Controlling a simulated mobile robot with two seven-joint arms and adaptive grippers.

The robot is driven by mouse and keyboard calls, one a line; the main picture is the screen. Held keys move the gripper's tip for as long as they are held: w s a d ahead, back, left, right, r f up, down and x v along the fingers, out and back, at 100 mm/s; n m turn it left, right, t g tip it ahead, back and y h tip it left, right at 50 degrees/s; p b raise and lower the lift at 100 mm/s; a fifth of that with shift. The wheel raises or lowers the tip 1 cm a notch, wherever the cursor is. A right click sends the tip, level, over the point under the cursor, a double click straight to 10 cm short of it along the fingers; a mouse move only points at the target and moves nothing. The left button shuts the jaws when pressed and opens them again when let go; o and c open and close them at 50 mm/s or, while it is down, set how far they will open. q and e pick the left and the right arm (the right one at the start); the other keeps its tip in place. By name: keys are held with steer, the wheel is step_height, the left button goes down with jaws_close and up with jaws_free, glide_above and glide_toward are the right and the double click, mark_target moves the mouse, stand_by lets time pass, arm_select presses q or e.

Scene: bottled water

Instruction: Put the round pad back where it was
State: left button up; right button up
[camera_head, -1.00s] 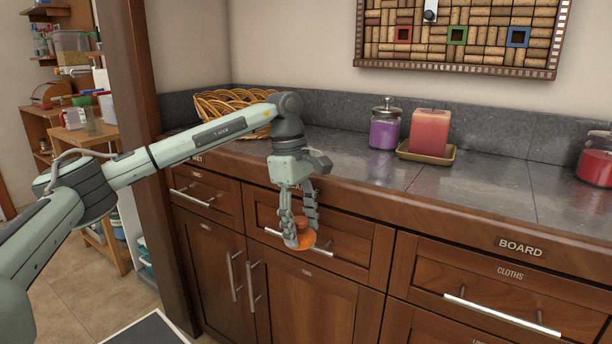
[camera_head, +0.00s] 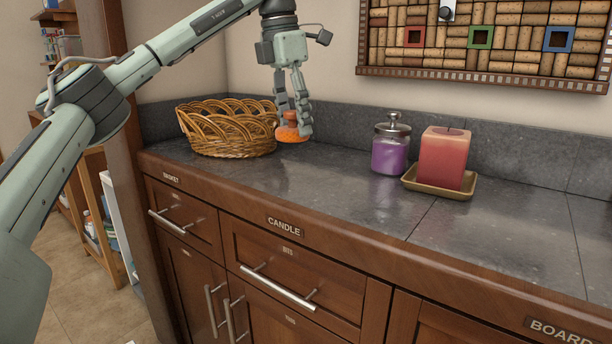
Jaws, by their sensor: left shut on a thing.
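The round pad (camera_head: 291,136) is an orange disc with a knob on top. My left gripper (camera_head: 292,117) points down and is shut on the pad's knob. The pad is above the dark stone counter, just right of the wicker basket; I cannot tell whether it touches the basket or the counter. My right gripper is not in view.
The wicker basket (camera_head: 228,130) stands at the counter's back left. A purple jar (camera_head: 390,150) and a red candle (camera_head: 444,158) on a tan tray (camera_head: 463,191) stand to the right. The counter (camera_head: 330,180) is clear in front. A cork board (camera_head: 490,40) hangs on the wall.

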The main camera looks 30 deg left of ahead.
mark_target(290, 128)
arm_select(q)
steer(key=f, duration=0.4)
steer(key=shift+s+a+f, duration=0.1)
steer(key=shift+s+f, duration=0.2)
steer(key=shift+f, duration=2.4)
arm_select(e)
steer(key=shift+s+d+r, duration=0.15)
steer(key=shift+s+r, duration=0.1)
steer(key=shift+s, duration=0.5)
arm_select(q)
steer(key=shift+f, duration=0.1)
steer(key=o, duration=0.7)
steer(key=shift+f, duration=0.1)
steer(key=o, duration=0.4)
steer(key=shift+o, duration=0.2)
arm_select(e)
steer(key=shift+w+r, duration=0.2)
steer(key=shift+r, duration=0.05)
